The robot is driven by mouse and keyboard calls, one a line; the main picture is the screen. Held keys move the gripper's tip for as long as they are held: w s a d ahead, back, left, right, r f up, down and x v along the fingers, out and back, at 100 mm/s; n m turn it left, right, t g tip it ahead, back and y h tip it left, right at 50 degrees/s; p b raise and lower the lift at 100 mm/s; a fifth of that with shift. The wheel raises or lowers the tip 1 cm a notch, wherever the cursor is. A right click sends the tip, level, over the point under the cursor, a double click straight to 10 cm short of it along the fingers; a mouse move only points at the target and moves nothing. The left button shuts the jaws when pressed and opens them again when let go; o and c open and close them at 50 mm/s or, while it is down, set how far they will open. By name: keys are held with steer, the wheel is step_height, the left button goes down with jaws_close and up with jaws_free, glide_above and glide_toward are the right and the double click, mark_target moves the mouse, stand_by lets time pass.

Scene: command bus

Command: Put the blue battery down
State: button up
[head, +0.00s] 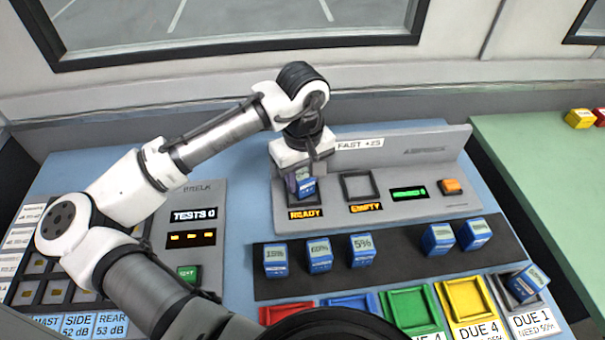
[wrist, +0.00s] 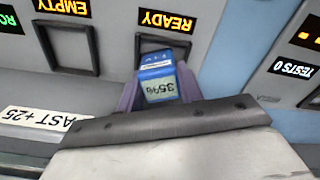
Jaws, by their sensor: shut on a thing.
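My gripper (head: 301,176) is shut on a blue battery (head: 306,188) at the READY bay, the left bay of the grey charger (head: 420,205). In the wrist view the battery (wrist: 158,84) sits between the purple fingers and its label reads 35%. It overlaps the READY bay frame (wrist: 163,43); I cannot tell whether it is seated in it. The right bay (head: 359,187), marked EMPTY, holds nothing.
Several blue batteries stand on the dark strip (head: 400,255), one reading 5% (head: 361,250). Coloured trays line the front, including green (head: 410,308) and yellow (head: 468,300); a battery (head: 527,282) leans in the DUE 1 tray. A test panel (head: 197,200) is at left.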

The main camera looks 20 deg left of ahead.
mark_target(302, 174)
steer(key=shift+f, duration=0.15)
steer(key=o, duration=1.1)
step_height(302, 174, up, 12)
steer(key=shift+r, duration=0.2)
